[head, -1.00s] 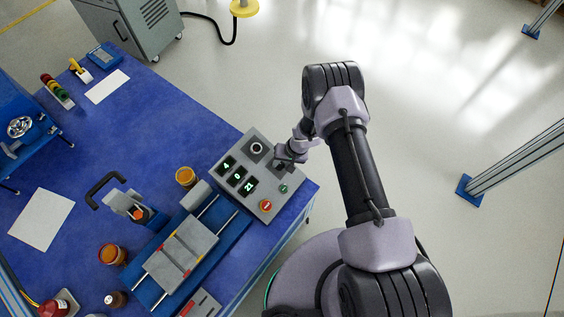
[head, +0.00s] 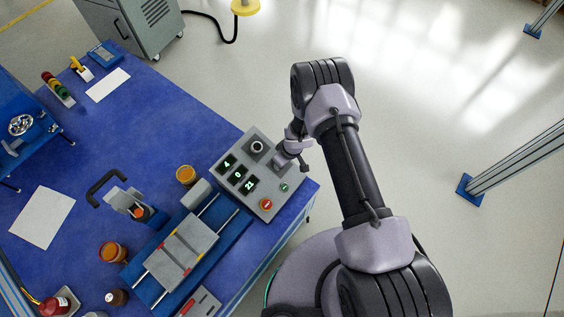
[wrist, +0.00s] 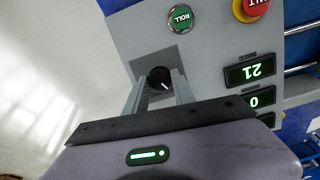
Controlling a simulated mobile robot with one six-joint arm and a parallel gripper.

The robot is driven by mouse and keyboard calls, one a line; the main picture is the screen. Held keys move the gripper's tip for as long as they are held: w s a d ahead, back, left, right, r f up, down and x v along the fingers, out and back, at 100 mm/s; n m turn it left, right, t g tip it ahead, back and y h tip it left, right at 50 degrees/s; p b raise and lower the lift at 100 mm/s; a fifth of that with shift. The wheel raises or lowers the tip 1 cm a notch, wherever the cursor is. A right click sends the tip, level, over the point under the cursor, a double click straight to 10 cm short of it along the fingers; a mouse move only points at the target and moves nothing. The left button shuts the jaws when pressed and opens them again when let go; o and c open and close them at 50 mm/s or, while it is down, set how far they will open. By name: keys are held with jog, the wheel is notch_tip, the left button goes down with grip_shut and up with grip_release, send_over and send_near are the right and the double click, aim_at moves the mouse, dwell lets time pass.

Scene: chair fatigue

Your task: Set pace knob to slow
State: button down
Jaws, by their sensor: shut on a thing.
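The grey control panel (head: 216,172) sits at the right corner of the blue table. My gripper (wrist: 160,86) is shut on a small black knob (wrist: 159,76), with one finger on each side of it. The knob's white pointer mark points to the lower right in the wrist view. No label for this knob is readable. In the head view my gripper (head: 281,160) covers this knob. A second round knob (head: 257,147) on the panel is free, to the upper left of my gripper.
The panel has a green ROLL button (wrist: 181,17), a red button (wrist: 252,7) on yellow, and lit displays, one reading 21 (wrist: 255,71). A blue rail fixture (head: 231,231) and an amber jar (head: 186,176) stand beside it.

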jog(key=shift+n, duration=0.5)
dwell(0.3)
jog(key=c, duration=1.1)
grip_release()
jog(key=shift+o, duration=0.2)
jog(key=p+v, duration=0.7)
jog(key=v, duration=1)
jog(key=shift+s, duration=0.15)
jog(key=shift+r, duration=0.2)
